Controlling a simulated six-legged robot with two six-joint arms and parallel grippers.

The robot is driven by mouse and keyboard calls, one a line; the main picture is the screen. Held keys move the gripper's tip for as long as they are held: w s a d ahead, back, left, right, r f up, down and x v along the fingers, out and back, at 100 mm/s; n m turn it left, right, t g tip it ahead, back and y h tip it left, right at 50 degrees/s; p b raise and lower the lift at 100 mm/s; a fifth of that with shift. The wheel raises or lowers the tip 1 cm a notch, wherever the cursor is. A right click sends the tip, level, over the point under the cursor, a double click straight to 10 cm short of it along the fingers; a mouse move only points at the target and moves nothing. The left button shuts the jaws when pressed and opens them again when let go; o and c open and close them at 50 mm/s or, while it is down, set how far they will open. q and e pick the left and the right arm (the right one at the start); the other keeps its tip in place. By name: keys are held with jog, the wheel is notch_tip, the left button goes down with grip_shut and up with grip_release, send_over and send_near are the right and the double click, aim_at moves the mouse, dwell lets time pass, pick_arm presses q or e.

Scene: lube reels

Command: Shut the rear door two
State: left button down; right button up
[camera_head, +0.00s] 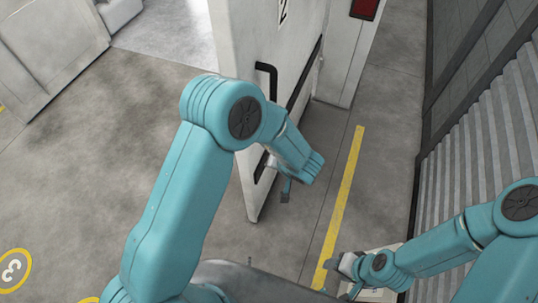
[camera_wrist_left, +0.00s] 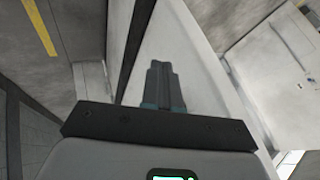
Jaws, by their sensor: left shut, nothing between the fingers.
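A white door (camera_head: 237,45) stands open in the head view, its near edge toward me. A black handle (camera_head: 266,72) is on its right face, partly hidden behind my left arm. A black marking at its top is cut off, so I cannot read it as a number. My left gripper (camera_head: 286,190) is shut and empty beside the door's right face. In the left wrist view its closed fingers (camera_wrist_left: 160,80) lie in front of the white door panel (camera_wrist_left: 205,60); I cannot tell whether they touch it. My right gripper (camera_head: 345,268) is low at the right, away from the door; its jaws are unclear.
A white cabinet side with a red panel (camera_head: 364,9) stands behind the door. A yellow floor line (camera_head: 345,190) runs to its right. A grey ribbed wall (camera_head: 480,150) bounds the right. The concrete floor (camera_head: 110,140) left of the door is clear.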

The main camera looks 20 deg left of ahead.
pick_arm(q)
send_near(252, 156)
notch_tip(252, 156, down, 3)
jog(key=w+d, duration=0.1)
jog(key=d, duration=0.1)
jog(key=shift+w+a+f+p, duration=0.2)
jog(key=shift+a+p, duration=0.1)
jog(key=shift+a, duration=0.7)
jog(key=shift+w+a+f+p, duration=0.1)
jog(key=shift+a+f+p, duration=0.15)
jog(key=shift+a, duration=0.75)
jog(key=shift+a, duration=0.1)
